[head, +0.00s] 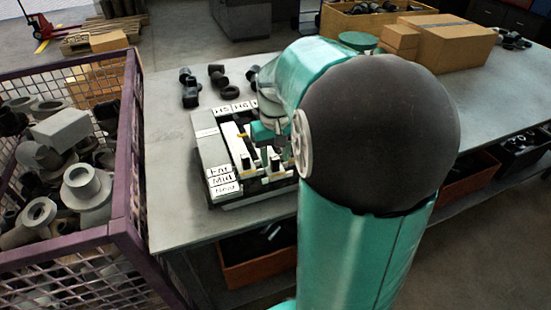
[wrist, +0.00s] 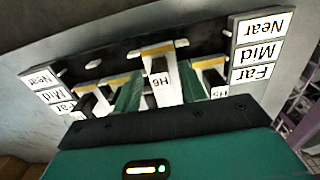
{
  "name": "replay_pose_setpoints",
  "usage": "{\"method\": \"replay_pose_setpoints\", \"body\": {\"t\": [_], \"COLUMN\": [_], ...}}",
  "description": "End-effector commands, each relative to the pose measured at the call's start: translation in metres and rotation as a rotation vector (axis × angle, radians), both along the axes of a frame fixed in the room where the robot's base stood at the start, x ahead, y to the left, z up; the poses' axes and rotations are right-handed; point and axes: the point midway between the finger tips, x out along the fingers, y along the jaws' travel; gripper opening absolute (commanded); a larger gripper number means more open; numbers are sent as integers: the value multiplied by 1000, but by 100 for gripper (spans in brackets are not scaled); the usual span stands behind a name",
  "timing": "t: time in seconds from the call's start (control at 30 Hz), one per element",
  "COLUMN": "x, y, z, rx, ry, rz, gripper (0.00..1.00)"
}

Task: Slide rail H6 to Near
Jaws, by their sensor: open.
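Rail H6 (wrist: 158,68) is a white bar with an orange stripe, in the middle of the wrist view, where the board appears upside down. Its stripe lies about level with the Near labels (wrist: 262,27), further that way than its neighbours' stripes. Rail H5 (wrist: 208,70) is to its right, with its stripe near Mid. My gripper (wrist: 158,92) is open, with one green finger on each side of H6; contact cannot be told. In the head view my gripper (head: 268,150) is over the rail board (head: 212,150), and my arm hides the board's right part.
The grey table (head: 175,215) holds black fittings (head: 190,90) behind the board and cardboard boxes (head: 450,42) at the back right. A purple mesh crate (head: 130,180) of pipe parts stands at left. Orange bins (head: 250,270) sit below the table.

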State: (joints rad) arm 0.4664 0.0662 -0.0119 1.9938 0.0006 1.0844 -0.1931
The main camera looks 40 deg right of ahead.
Motion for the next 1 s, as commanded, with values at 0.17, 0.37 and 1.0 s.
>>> {"method": "replay_pose_setpoints", "body": {"t": [0.17, 0.37, 1.0], "x": [1, 2, 1], "y": [0, -1, 0], "z": [38, 83, 122], "rx": [-3, -2, 0], "ry": [-5, -5, 1], "rz": [0, 0, 0], "gripper": [42, 42, 42]}}
